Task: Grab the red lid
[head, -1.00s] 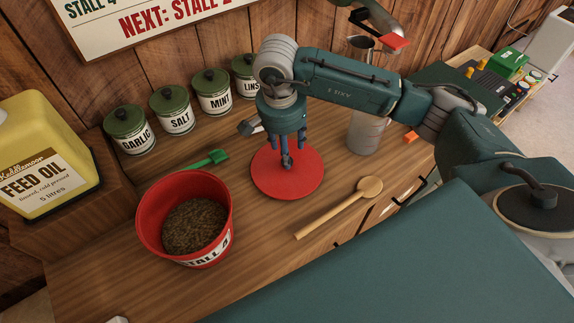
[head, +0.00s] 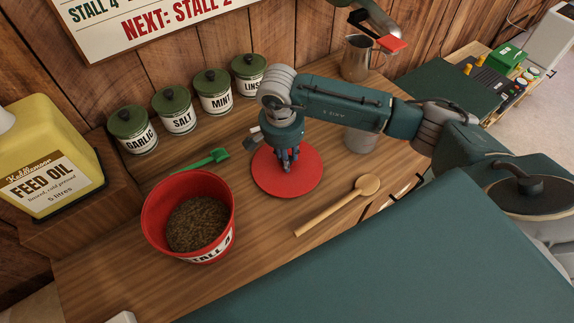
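The red lid (head: 268,180) is a flat round disc lying on the wooden counter, right of the red bucket (head: 158,229) marked STALL 4, which holds brown feed. My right gripper (head: 287,164) points down at the middle of the lid, with its fingers close together. The fingers hide the lid's centre, so I cannot tell whether they are shut on a knob there. The lid appears to lie flat on the counter. My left gripper is not in view.
A wooden spoon (head: 338,207) lies right of the lid and a green scoop (head: 206,159) left of it. Lidded tins, including GARLIC (head: 139,142) and LINS (head: 248,83), line the back. A yellow feed oil can (head: 45,160) stands left. A metal jug (head: 357,60) stands behind my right arm.

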